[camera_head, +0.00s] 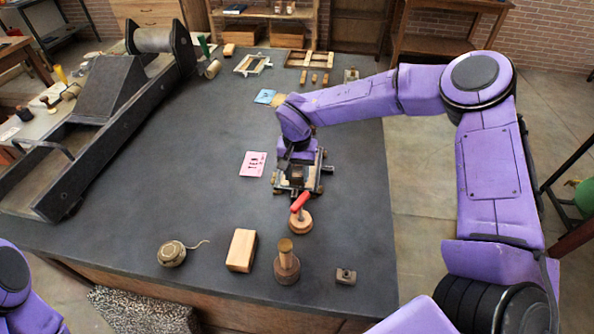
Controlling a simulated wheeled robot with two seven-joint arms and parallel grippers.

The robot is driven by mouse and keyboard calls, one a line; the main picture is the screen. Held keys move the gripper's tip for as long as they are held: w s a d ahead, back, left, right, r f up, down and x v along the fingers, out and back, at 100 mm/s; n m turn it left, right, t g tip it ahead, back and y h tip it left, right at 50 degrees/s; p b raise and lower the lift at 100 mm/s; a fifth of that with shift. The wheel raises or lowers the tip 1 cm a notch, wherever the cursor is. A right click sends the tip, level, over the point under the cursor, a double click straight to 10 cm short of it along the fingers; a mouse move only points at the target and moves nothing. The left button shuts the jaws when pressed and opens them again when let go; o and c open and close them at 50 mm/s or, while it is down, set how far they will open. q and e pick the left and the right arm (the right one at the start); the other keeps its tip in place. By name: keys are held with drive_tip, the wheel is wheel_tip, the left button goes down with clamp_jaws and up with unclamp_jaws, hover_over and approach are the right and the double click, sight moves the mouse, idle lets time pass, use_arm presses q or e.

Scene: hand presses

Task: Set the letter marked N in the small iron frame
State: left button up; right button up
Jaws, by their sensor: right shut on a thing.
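My right gripper (297,170) points down over the dark table, close above or in a small dark metal frame (318,184) with knobs at its sides. It is shut on a small block that is mostly hidden by the jaws. No N marking can be made out, and I cannot tell whether the block touches the frame. My left gripper is out of view; only part of my left arm shows at the lower left corner.
A red-handled tool (300,204) stands just in front of the frame. A pink card (253,164) lies left of it. A wooden block (241,250), a round wooden-handled tool (286,262) and a string spool (172,253) lie nearer. A large press (110,120) fills the left.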

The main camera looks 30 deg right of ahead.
sight(297, 176)
drive_tip(key=shift+f, duration=0.4)
drive_tip(key=o, duration=1.1)
wheel_tip(297, 176, up, 6)
drive_tip(key=p, duration=0.6)
drive_tip(key=shift+r+p, duration=0.1)
drive_tip(key=shift+p, duration=0.3)
